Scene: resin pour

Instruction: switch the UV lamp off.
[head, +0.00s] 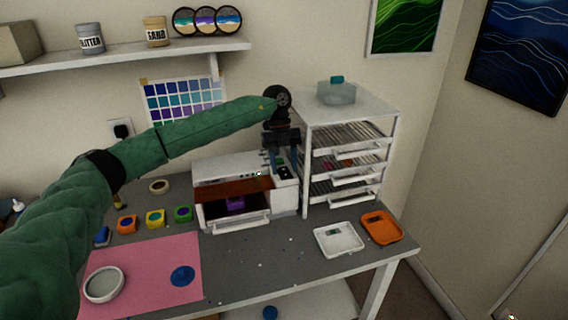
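The UV lamp appears to be the white box (204,178) with an amber front window (228,190), on the table left of the drawer rack. Its front is open below the window, and a purple piece (235,203) shows inside. Small marks or lights show along its upper front; I cannot tell which is the switch. My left gripper (284,162) points down over the right end of the box, beside the rack. Its two dark fingers look apart, with nothing clearly held. Whether they touch anything is unclear. My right gripper is not in view.
The white drawer rack (350,106) stands close to the right of my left gripper, with a clear container (336,92) on top. A white tray (338,239) and orange tray (381,228) lie front right. A pink mat (145,262) and several small colour pots lie left.

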